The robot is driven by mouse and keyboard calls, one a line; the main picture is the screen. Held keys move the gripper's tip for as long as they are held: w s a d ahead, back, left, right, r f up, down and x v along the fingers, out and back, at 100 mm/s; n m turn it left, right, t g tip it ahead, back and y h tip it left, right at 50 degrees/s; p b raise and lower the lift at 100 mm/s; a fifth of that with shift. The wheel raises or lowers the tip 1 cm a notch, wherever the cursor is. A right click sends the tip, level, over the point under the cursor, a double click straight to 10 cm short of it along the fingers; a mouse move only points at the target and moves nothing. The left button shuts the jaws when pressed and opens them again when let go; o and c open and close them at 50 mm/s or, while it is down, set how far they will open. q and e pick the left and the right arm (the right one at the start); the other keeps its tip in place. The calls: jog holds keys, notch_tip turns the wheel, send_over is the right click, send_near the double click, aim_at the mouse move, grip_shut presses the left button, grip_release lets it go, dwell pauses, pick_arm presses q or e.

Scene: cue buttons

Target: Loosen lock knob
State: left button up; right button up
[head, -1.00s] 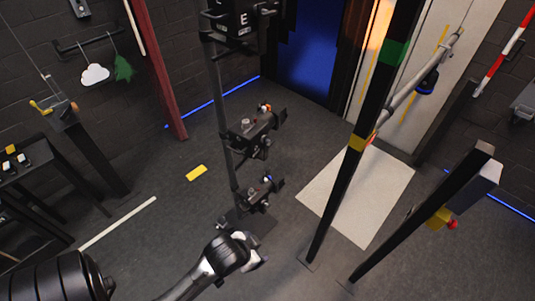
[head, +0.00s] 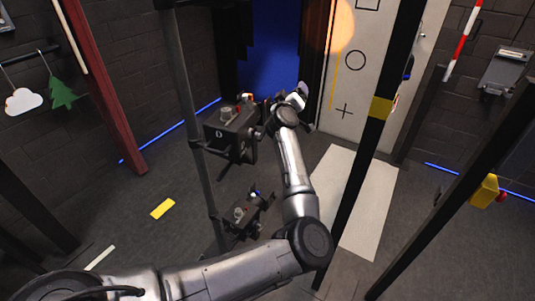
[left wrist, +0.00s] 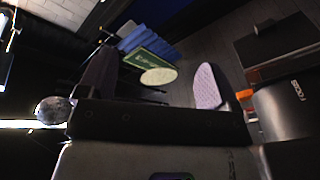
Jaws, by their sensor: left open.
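Two black devices are mounted on a grey upright pole (head: 181,85) in the head view. The upper black device (head: 232,140) has a grey knob (head: 226,113) on top and an orange-and-white part (head: 248,97) at its far end. The lower black device (head: 240,218) also has a grey knob (head: 239,212). I cannot tell which part is the lock knob. My left gripper (head: 297,97) is just right of the upper device's far end. In the left wrist view the fingers (left wrist: 157,78) are apart and empty, beside a black body marked "FOCUS" (left wrist: 297,100). My right gripper is out of view.
A dark post with a yellow band (head: 381,107) stands right of my arm. A pale mat (head: 375,190) lies on the floor behind it. A white cloud (head: 23,102) and a green tree (head: 62,92) hang on the left wall.

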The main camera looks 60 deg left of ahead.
pick_arm(q)
jog(key=w+n+g+y, duration=0.1)
jog(key=n+y, duration=0.1)
jog(key=n+g+b, duration=0.3)
jog(key=n+g, duration=0.3)
jog(key=g, duration=1.7)
send_near(265, 136)
jog(key=x, duration=0.7)
jog(key=shift+s+r+p, duration=0.15)
jog(key=shift+s+p, duration=0.1)
jog(key=shift+p, duration=0.1)
jog(key=shift+x, duration=0.95)
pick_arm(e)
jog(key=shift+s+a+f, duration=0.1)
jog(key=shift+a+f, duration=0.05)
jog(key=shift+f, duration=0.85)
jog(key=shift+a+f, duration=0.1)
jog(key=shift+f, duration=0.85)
pick_arm(q)
jog(key=shift+c, duration=0.2)
jog(key=c, duration=0.8)
jog(key=shift+n, duration=0.3)
jog(key=shift+c, duration=0.4)
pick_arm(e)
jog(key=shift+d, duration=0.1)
